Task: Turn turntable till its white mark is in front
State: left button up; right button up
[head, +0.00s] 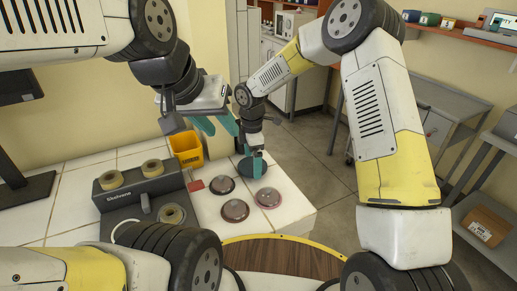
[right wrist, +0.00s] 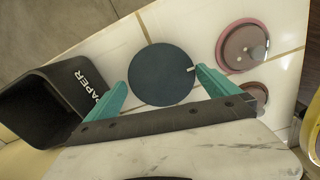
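The turntable is a dark blue round disc (head: 250,168) on the white tiled top in the head view. It also shows in the right wrist view (right wrist: 160,75), where a short white mark (right wrist: 190,70) sits at its right edge, close to the right-hand finger. The mark cannot be made out in the head view. My right gripper (right wrist: 162,90) is open, with its teal fingers on either side of the disc; whether they touch it I cannot tell. My left gripper (head: 216,123) is open and empty, above and left of the turntable.
Several reddish round dishes (head: 268,198) sit in front of the turntable. A dark rack with tape rolls (head: 130,188) is further left. The right wrist view shows a black PAPER bin (right wrist: 60,95).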

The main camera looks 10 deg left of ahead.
jog(key=shift+r, duration=3.85)
jog(key=s+d+r+m+t, duration=0.1)
jog(key=s+d+r+m, duration=0.35)
jog(key=d+r, duration=0.35)
jog(key=s+d+r+m+t, duration=0.2)
jog(key=s+d+r+m, duration=0.1)
jog(key=d+r+m, duration=0.3)
jog(key=s+d+r+m+t+y, duration=0.1)
jog(key=s+d+r+m, duration=0.1)
jog(key=s+d+m, duration=0.4)
jog(key=s+d+r+m+t+y, duration=0.1)
jog(key=s+d+r+m+t, duration=0.1)
jog(key=s+d+m, duration=0.3)
jog(key=shift+s+d+r+m, duration=0.4)
jog(key=shift+s+r, duration=0.35)
jog(key=shift+s, duration=1.6)
